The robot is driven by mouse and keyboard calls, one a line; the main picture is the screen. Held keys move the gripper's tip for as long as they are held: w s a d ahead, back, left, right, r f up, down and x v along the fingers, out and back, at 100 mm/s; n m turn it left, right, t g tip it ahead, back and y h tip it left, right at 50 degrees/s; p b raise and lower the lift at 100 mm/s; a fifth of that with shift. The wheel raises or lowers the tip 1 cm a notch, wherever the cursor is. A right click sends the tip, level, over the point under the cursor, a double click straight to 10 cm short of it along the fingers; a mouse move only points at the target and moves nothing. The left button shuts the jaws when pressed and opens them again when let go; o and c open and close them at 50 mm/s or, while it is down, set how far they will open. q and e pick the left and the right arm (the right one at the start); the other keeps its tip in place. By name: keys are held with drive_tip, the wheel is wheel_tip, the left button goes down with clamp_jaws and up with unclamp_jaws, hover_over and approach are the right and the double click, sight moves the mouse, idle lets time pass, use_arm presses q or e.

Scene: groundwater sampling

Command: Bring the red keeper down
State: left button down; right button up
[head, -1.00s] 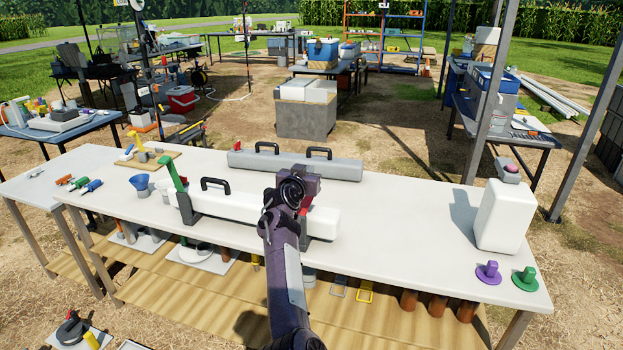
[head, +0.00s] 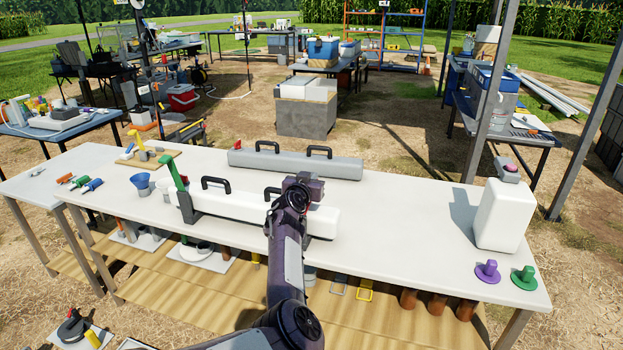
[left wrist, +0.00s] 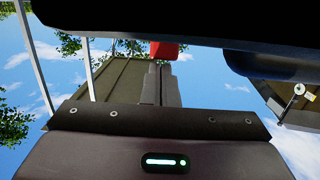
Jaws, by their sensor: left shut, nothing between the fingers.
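A long white case (head: 230,208) with black handles lies along the front of the white table (head: 420,228). A green upright lever (head: 174,172) stands near its left end. The red keeper (left wrist: 165,49) shows in the left wrist view as a red block just beyond my fingertips; I cannot tell if they touch it. In the head view it is hidden behind my arm. My left gripper (head: 305,186) is over the right part of the case, and its fingers are closed and empty in the left wrist view (left wrist: 160,84). My right gripper is not in view.
A grey case (head: 295,166) with two black handles lies behind. A white jug (head: 503,215), a purple knob (head: 487,272) and a green knob (head: 524,277) stand at the right. A blue funnel (head: 141,184) is at the left. The table between case and jug is clear.

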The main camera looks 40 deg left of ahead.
use_arm(q)
drive_tip(key=shift+w+a+f+g+h+p, duration=0.15)
drive_tip(key=shift+w+f+g+h+p, duration=0.15)
drive_tip(key=shift+f+g, duration=0.1)
drive_tip(key=shift+w+f+g, duration=0.1)
drive_tip(key=shift+f+g, duration=0.4)
drive_tip(key=shift+r+p, duration=0.45)
drive_tip(key=shift+r, duration=0.05)
wheel_tip(320, 180, up, 3)
drive_tip(key=shift+w+r+p, duration=0.1)
drive_tip(key=shift+r+p, duration=0.1)
drive_tip(key=shift+p, duration=1)
drive_tip(key=v, duration=1)
drive_tip(key=shift+f+b, duration=0.3)
drive_tip(key=shift+b, duration=0.1)
